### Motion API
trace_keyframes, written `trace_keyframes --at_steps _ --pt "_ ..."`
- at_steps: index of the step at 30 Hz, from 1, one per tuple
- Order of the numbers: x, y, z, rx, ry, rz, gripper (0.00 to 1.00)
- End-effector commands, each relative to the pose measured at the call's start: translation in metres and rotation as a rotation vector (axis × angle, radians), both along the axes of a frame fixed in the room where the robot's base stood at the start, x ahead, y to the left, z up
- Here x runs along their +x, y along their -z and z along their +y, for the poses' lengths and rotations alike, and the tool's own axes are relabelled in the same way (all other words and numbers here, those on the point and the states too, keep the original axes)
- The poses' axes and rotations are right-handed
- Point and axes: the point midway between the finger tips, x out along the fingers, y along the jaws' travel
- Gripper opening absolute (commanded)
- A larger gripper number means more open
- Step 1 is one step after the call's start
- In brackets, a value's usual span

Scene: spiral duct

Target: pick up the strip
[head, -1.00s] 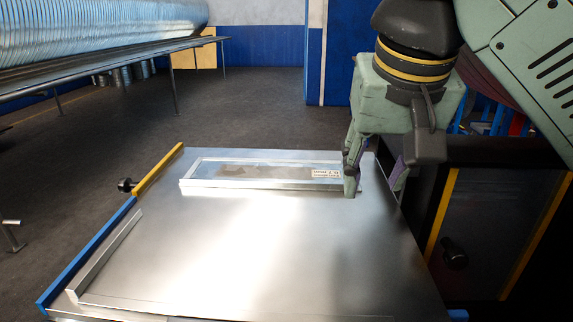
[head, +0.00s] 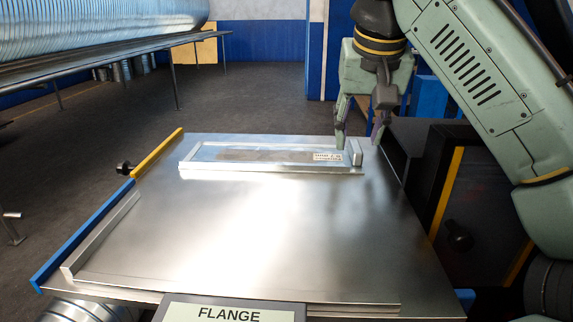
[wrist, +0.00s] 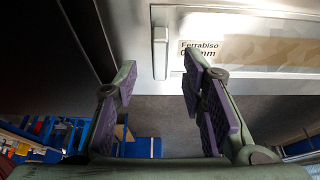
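A flat strip (head: 255,155) with a printed label at its right end lies in a shallow metal tray (head: 270,171) at the back of the table. One finger partly covers the tray corner near the label.
A small upright metal block (head: 355,152) stands at the tray's right end; it shows in the wrist view (wrist: 160,52). The metal tabletop (head: 260,230) in front is clear. A blue and yellow edge guide runs along the left. A FLANGE sign (head: 230,313) is at the front.

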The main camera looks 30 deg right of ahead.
Motion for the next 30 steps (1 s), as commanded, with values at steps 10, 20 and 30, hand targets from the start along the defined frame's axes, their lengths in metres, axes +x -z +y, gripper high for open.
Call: trace_keyframes --at_steps 10,20,30 --pt "0.008 0.024 -0.005 0.001 0.000 0.001 0.38" --pt "0.008 0.024 -0.005 0.001 0.000 0.001 0.21" --pt "0.008 0.024 -0.005 0.001 0.000 0.001 0.00"
